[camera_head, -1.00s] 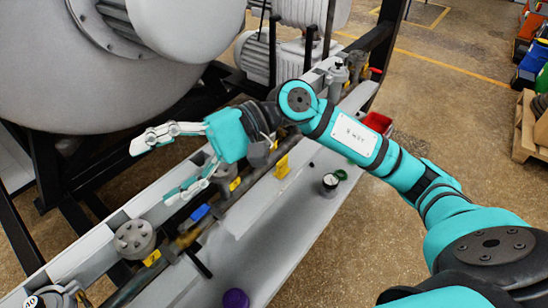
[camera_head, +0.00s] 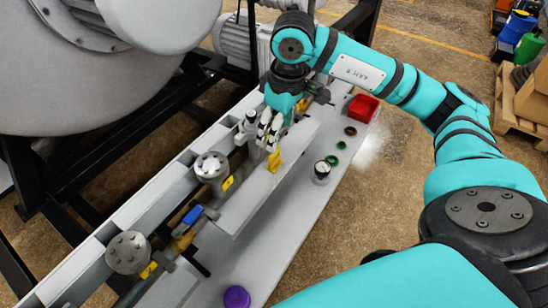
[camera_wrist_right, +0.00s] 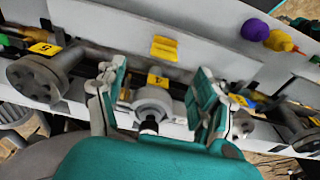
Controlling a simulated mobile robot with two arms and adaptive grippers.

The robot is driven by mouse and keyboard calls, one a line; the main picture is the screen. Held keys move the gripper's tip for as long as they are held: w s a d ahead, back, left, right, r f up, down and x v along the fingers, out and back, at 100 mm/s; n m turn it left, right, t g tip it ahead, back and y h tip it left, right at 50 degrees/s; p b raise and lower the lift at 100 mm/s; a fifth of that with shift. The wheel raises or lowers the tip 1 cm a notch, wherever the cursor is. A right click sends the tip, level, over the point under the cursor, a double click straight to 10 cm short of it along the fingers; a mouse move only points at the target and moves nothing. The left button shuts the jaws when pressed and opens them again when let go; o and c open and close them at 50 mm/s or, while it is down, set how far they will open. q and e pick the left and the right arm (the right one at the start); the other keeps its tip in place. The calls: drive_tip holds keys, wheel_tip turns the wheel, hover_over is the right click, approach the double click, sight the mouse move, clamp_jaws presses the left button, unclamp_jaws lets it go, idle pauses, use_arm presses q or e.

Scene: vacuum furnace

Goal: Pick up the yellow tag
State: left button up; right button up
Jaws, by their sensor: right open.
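The bright yellow tag (camera_head: 274,160) stands against a pale grey panel in the head view. My right gripper (camera_head: 260,130) points down just behind and above the tag in the head view. In the right wrist view its two fingers (camera_wrist_right: 158,78) are spread wide and empty, on either side of a grey round fitting (camera_wrist_right: 153,103). The fingers appear apart from the tag. My left gripper is out of view.
Smaller yellow labels with dark marks (camera_wrist_right: 45,49) sit along the pipework. Flanged fittings (camera_head: 128,252) stand along the rail. The grey bench holds a purple cap (camera_head: 237,297), a gauge (camera_head: 322,169), green rings (camera_head: 331,160) and a red bin (camera_head: 364,107).

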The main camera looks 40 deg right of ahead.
sight(274, 159)
wheel_tip(274, 159, down, 3)
drive_tip(key=shift+w+a, duration=0.1)
drive_tip(key=shift+w, duration=0.05)
drive_tip(key=f, duration=0.1)
drive_tip(key=f+p, duration=0.1)
drive_tip(key=f, duration=0.1)
drive_tip(key=f+p, duration=0.1)
drive_tip(key=shift+a+f, duration=0.3)
drive_tip(key=shift+f, duration=0.4)
drive_tip(key=c, duration=0.9)
